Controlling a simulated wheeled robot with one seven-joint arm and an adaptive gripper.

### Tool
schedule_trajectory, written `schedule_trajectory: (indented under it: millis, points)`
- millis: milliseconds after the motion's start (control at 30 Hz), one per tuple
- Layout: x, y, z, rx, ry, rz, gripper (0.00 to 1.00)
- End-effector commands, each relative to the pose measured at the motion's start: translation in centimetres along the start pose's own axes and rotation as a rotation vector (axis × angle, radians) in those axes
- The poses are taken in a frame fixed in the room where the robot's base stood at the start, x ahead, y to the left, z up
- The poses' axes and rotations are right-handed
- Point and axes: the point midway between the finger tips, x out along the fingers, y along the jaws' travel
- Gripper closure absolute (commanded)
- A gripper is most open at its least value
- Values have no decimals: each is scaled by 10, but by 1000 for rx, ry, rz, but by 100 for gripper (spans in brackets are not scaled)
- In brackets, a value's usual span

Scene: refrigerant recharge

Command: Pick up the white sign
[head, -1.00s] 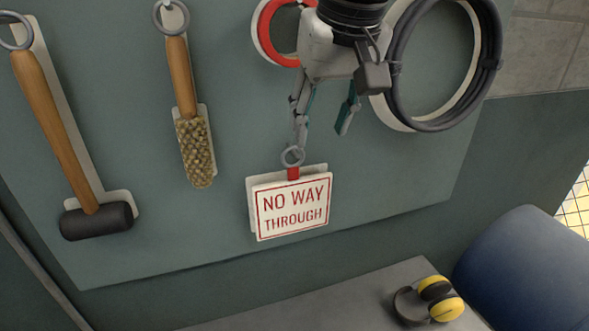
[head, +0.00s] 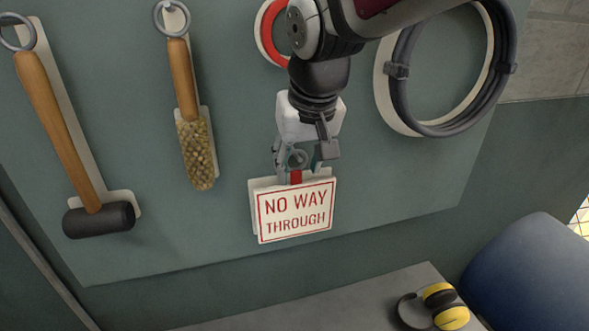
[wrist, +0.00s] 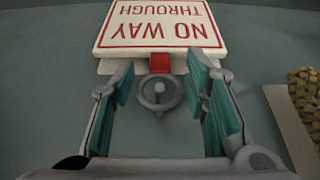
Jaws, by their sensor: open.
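The white sign (head: 296,212), with red border and the words "NO WAY THROUGH", hangs on the green board in the head view. It has a red tab (head: 296,176) and a grey ring (head: 297,159) at its top. In the wrist view the sign (wrist: 160,25) appears upside down, with the red tab (wrist: 160,64) below it and the ring (wrist: 159,92) on a peg. My gripper (wrist: 161,85) is open, with one teal-padded finger on each side of the ring and tab, apart from them. In the head view my gripper (head: 296,172) is over the sign's top.
A mallet (head: 98,219) and a bristle brush (head: 196,155) hang to the left. A coiled black hose (head: 398,95) hangs at right, and a red ring-shaped item (head: 270,38) is partly behind my arm. Below are a grey surface (head: 330,305), yellow-black earmuffs (head: 446,307) and a blue rounded object (head: 525,265).

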Motion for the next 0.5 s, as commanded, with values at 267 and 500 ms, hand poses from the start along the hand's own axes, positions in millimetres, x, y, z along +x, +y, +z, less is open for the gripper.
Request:
schedule_trajectory:
  millis: [267,500]
  points:
    - [26,0,0,0,-1,1,58]
    - [26,0,0,0,1,0,67]
